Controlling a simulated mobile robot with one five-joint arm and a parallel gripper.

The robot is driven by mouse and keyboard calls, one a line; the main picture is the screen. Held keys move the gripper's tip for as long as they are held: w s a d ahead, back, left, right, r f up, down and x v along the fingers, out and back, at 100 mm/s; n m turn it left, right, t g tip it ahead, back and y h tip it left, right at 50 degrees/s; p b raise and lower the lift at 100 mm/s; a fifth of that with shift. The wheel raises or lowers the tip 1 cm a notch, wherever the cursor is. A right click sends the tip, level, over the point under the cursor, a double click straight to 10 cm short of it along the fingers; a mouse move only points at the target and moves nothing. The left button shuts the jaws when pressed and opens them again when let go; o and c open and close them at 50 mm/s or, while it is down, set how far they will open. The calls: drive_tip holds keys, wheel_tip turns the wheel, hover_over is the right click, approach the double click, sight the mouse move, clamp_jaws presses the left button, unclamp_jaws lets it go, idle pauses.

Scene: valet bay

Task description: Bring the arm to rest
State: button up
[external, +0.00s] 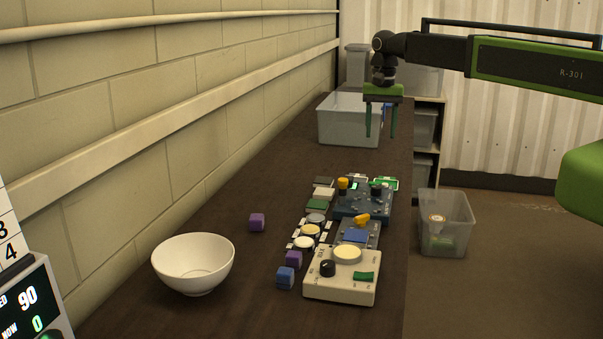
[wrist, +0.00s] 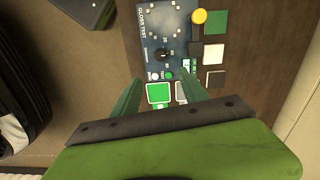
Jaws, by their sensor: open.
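My gripper (external: 381,121) is green, points down and hangs in the air above the far part of the dark bench. Its two fingers are apart with nothing between them. That panel also shows in the external view (external: 350,207), lower and nearer than the gripper. My arm (external: 530,65) stretches in from the right.
A grey bin (external: 348,125) stands behind the gripper. A clear bin (external: 445,215) is on the floor at right.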

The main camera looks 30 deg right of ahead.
drive_tip(key=s+d+f+b, duration=0.3)
drive_tip(key=f+b, duration=0.4)
drive_tip(key=s+d+f+b, duration=0.3)
drive_tip(key=f+b, duration=0.3)
drive_tip(key=s+d+f+n+b, duration=0.2)
drive_tip(key=s+f+n+b, duration=0.1)
drive_tip(key=s+n, duration=0.4)
drive_tip(key=shift+s, duration=1)
drive_tip(key=shift+f, duration=0.1)
